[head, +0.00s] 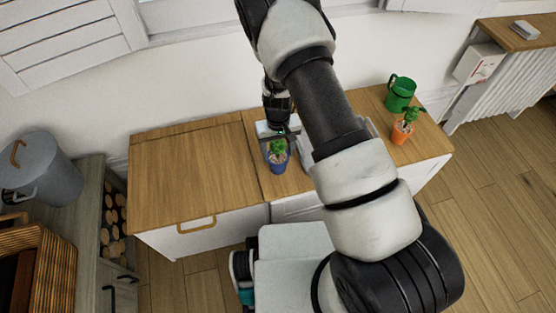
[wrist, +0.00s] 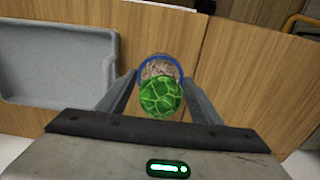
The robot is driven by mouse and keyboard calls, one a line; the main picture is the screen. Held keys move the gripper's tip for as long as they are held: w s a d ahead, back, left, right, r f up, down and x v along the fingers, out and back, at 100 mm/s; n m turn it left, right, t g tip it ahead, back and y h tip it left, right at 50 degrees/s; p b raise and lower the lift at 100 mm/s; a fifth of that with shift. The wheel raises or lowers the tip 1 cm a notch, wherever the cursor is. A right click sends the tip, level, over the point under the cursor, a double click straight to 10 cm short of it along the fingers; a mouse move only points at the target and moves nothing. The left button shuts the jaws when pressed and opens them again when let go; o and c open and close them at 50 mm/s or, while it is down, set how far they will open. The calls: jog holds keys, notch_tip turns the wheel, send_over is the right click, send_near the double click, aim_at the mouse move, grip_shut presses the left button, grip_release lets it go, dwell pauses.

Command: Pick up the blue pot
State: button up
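The blue pot (head: 277,166) holds soil and a small green plant, and it appears upright on the wooden cabinet top. My gripper (head: 276,136) is directly at it, reaching down from behind it in the head view. In the wrist view the blue pot (wrist: 144,63) shows its blue rim and soil, with the green plant partly over it. The two fingers of my gripper (wrist: 160,77) lie on either side of the rim, very close to it. Whether they press on the pot cannot be told. The pot's lower part is hidden in the wrist view.
An orange pot (head: 401,133) with a plant and a green watering can (head: 400,92) stand at the cabinet's right end. A grey tray (wrist: 60,95) lies left in the wrist view. The cabinet's left top (head: 190,170) is clear. A grey bucket (head: 45,175) stands far left.

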jog(key=c, duration=1.1)
jog(key=shift+r, duration=0.15)
